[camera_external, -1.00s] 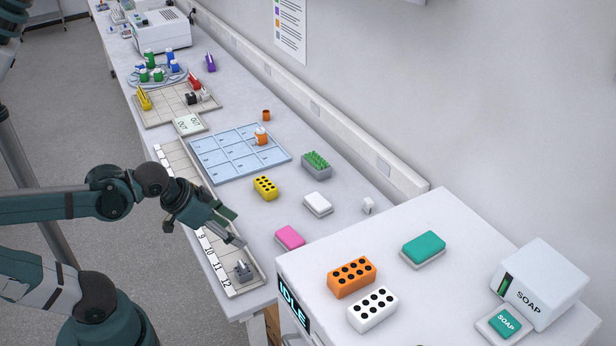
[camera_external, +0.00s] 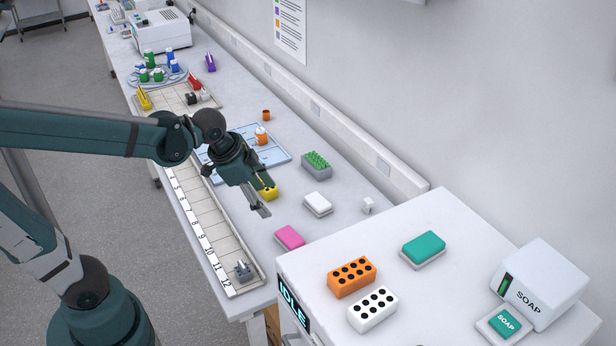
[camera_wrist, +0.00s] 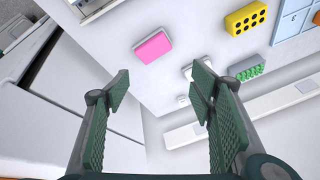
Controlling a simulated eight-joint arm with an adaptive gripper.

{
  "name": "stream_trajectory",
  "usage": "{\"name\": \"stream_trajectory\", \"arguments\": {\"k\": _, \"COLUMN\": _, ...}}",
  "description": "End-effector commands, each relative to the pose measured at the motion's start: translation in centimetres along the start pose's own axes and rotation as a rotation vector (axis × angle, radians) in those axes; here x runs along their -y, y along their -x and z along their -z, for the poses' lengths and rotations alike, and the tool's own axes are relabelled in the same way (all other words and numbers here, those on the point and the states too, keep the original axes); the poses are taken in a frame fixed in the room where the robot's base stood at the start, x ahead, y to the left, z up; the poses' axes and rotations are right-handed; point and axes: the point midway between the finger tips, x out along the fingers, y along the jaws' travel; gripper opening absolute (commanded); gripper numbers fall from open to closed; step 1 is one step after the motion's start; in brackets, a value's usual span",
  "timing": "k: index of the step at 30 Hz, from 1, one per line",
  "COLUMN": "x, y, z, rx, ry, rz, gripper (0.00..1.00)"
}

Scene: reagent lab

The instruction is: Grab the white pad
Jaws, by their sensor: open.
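The white pad (camera_external: 317,203) lies flat on the bench, right of the yellow block and above the pink pad in the external view. In the wrist view the white pad (camera_wrist: 188,72) shows in part beside the right finger, which hides some of it. My gripper (camera_external: 262,200) is open and empty, above the bench to the left of the white pad, with its fingers pointing down and right. In the wrist view my gripper (camera_wrist: 163,88) has its two green ribbed fingers wide apart, with bare bench surface between them.
A pink pad (camera_external: 290,237), a yellow block (camera_external: 267,193), a grey-green block (camera_external: 316,165) and a small white cube (camera_external: 368,205) are nearby. The raised white machine top (camera_external: 400,290) stands in front. A wall rail (camera_external: 385,168) runs behind.

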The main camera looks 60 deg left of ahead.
Motion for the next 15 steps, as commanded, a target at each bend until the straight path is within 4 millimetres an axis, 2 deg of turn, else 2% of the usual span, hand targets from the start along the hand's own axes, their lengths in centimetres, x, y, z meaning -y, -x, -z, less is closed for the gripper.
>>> {"name": "stream_trajectory", "arguments": {"k": 3, "x": 1.2, "y": -0.1, "z": 1.5, "rx": 0.02, "ry": -0.053, "rz": -0.009, "gripper": 0.55}}
{"name": "stream_trajectory", "arguments": {"k": 15, "x": 4.4, "y": -2.1, "z": 5.0, "rx": 0.086, "ry": -0.24, "rz": -0.053, "gripper": 0.55}}
